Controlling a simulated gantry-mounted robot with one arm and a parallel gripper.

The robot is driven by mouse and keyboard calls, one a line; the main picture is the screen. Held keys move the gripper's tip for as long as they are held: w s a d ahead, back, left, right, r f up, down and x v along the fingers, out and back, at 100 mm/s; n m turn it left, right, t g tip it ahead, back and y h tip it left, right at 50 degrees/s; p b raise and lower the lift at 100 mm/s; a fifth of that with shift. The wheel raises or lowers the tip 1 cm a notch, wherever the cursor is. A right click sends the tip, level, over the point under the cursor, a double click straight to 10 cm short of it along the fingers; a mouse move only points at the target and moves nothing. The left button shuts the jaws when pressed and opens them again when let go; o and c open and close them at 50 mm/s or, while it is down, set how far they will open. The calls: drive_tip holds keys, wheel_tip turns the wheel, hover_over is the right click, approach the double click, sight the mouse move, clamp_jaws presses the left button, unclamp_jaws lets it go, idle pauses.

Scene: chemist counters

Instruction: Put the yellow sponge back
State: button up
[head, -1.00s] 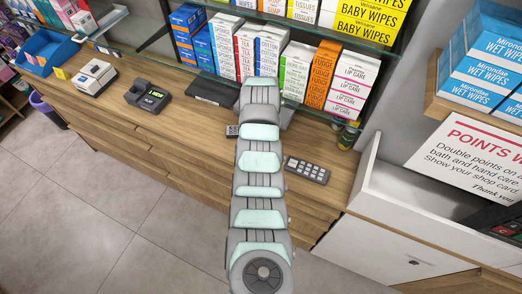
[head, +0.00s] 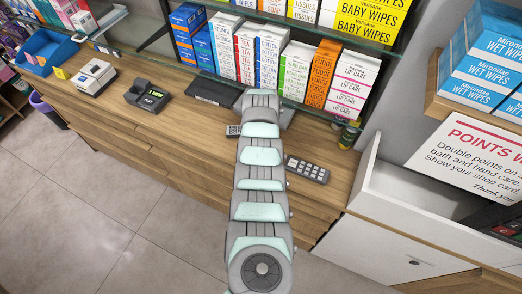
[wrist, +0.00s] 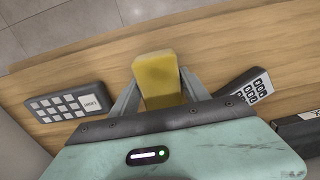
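The yellow sponge (wrist: 157,78) shows in the wrist view as a small upright block between the two grey fingers. My gripper (wrist: 160,85) has a fingertip against each side of it, with no clear gap on either side. The wooden counter lies behind the sponge; I cannot tell how high above it the sponge is. In the head view my arm hides the gripper and the sponge.
On the wooden counter (head: 110,120) are a dark keypad (head: 307,170), a smaller keypad (head: 234,130), a card terminal (head: 148,96), a white device (head: 95,76) and a blue tray (head: 48,52). Boxed goods (head: 268,55) fill the shelf behind. An open white compartment (head: 400,205) is at right.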

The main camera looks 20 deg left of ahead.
drive_tip(key=o, duration=0.4)
drive_tip(key=shift+r, duration=0.1)
wheel_tip(320, 180, up, 12)
drive_tip(key=shift+r, duration=0.1)
idle(0.5)
idle(0.4)
